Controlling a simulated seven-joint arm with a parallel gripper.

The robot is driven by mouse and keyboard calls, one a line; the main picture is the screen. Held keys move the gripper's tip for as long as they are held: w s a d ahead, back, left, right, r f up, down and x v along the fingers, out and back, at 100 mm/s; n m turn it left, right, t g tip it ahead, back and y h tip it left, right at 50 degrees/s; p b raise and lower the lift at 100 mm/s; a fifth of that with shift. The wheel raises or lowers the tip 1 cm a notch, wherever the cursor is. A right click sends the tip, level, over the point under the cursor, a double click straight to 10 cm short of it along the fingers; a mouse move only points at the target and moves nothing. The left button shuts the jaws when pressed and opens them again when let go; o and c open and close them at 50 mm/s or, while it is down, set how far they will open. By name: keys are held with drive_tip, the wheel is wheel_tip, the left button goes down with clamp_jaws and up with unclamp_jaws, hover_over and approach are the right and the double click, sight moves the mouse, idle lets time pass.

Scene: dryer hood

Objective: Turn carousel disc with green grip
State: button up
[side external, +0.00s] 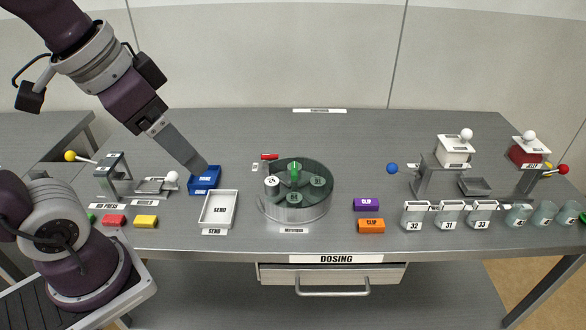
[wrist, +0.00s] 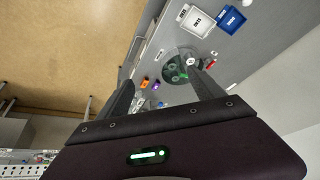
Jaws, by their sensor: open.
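The dark green carousel disc (side external: 313,172) sits on a round metal base in the middle of the table. Its green grip (side external: 294,172) stands up near the disc's middle. A white cylinder marked 24 (side external: 272,186) stands on the disc's left part, with other round numbered places around it. In the wrist view the disc (wrist: 178,66) shows beyond the fingers. My gripper (side external: 203,170) is up and left of the disc, near the blue tray in the picture, and apart from the grip. In the wrist view my gripper (wrist: 163,75) is open and empty.
A white SEND tray (side external: 219,209) and a blue tray (side external: 205,180) stand left of the carousel. A small red piece (side external: 270,157) lies behind it. Purple (side external: 367,204) and orange (side external: 371,226) blocks lie to the right. Dispensers and numbered containers (side external: 449,217) fill the right side.

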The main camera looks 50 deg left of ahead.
drive_tip(key=w+a+m+g, duration=0.2)
drive_tip(key=w+m, duration=0.1)
drive_tip(key=w, duration=0.9)
drive_tip(key=m+g, duration=0.3)
drive_tip(key=m, duration=0.2)
hover_over(293, 168)
drive_tip(key=f, duration=1.6)
drive_tip(key=shift+s+f, duration=0.1)
drive_tip(key=shift+s, duration=0.1)
wheel_tip(293, 168, down, 7)
drive_tip(key=shift+w, duration=0.15)
drive_tip(key=shift+f, duration=0.5)
clamp_jaws()
